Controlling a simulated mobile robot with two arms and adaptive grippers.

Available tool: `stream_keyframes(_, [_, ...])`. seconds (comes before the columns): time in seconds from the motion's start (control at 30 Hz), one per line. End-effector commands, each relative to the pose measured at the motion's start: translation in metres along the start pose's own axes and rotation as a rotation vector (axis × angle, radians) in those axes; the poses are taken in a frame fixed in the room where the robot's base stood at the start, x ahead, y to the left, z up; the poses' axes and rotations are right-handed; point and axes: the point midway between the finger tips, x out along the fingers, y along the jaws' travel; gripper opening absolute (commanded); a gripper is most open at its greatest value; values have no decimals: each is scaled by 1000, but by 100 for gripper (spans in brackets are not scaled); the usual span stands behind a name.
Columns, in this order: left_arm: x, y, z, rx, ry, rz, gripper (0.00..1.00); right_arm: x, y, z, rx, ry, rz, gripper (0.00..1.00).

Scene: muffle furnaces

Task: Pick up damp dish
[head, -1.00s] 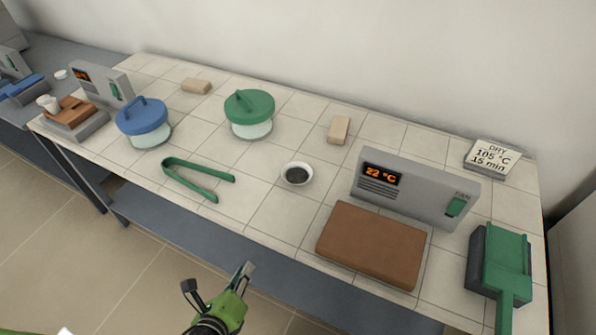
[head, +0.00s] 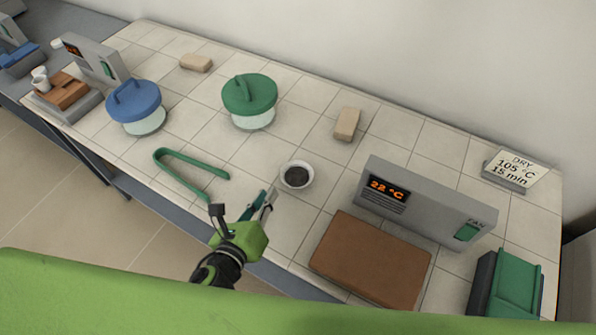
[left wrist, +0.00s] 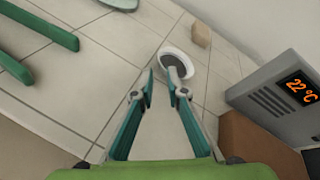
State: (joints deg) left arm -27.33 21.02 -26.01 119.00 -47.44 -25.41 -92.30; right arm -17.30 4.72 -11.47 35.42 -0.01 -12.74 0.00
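The damp dish is a small white round dish (head: 296,175) with dark contents, standing upright on the tiled bench between the green tongs and the brown block. It also shows in the left wrist view (left wrist: 176,64), just beyond the fingertips. My left gripper (head: 266,197) is open and empty, with its fingertips close to the near left side of the dish. In the left wrist view the two green fingers (left wrist: 159,88) stand apart, pointing at the dish, which does not appear held. My right gripper is not in view.
Green tongs (head: 192,180) lie left of the dish. A furnace panel (head: 424,203) reading 22 °C stands behind a brown block (head: 370,260) at right. Green-lidded (head: 249,98) and blue-lidded (head: 134,103) vessels stand behind and left. A tan block (head: 346,124) lies behind the dish.

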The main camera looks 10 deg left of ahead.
Motion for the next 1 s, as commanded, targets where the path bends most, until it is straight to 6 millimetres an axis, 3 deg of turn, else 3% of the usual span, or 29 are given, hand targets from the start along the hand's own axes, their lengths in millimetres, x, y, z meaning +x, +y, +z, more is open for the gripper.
stream_keyframes(0.2, [37,-1,1,-1,-2,-1,14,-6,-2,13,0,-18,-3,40])
stream_keyframes(0.5, [60,-2,0,-4,-1,0,14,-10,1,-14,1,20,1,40])
stream_keyframes(0.7, [88,-3,-2,-3,-1,0,14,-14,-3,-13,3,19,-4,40])
stream_keyframes(1.0, [98,-2,-3,-2,1,0,14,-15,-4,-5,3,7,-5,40])
